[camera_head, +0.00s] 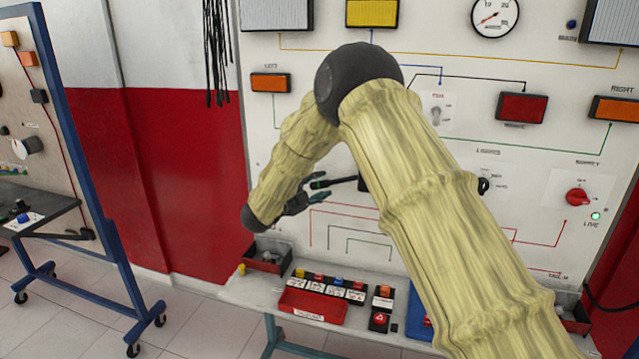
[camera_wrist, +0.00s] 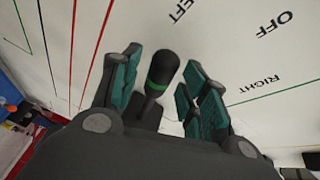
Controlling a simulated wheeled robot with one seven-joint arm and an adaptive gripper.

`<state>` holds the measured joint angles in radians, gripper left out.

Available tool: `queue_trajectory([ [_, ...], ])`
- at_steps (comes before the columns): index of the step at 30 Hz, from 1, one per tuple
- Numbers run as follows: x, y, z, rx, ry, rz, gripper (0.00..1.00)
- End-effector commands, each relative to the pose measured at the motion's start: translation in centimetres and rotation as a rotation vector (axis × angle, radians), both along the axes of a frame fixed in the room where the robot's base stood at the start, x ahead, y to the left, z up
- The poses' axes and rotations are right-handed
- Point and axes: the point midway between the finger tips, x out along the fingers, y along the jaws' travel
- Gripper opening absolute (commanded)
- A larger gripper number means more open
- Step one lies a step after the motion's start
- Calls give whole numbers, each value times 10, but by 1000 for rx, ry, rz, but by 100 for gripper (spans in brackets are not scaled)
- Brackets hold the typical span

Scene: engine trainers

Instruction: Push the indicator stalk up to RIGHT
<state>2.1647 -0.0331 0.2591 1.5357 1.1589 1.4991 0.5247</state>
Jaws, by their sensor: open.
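The indicator stalk (camera_head: 345,180) is a black lever with a green band near its tip. It sticks out to the left from the white panel in the head view; its base is hidden behind my arm. In the wrist view the stalk (camera_wrist: 160,78) lies between my teal fingers, with a visible gap to the right fingers. Contact with the left finger cannot be told. My gripper (camera_head: 309,192) is open around the stalk's end; it also shows in the wrist view (camera_wrist: 162,68). The panel labels LEFT, OFF and RIGHT (camera_wrist: 262,86) show beside the stalk in the wrist view.
The white trainer panel (camera_head: 330,130) carries lamps, a gauge and a red rotary switch (camera_head: 577,197). Below it, a bench (camera_head: 246,288) holds a red tray (camera_head: 312,305), a row of buttons and small bins. A blue-framed stand (camera_head: 90,225) is at the left.

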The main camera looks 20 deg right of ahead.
Motion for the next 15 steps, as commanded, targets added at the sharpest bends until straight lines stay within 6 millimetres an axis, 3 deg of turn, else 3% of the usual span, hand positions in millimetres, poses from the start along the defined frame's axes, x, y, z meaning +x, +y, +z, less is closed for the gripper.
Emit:
queue_trajectory([
  [14, 5, -9, -1, -1, 1, 0, 44],
  [15, 5, -9, -1, -1, 1, 0, 37],
])
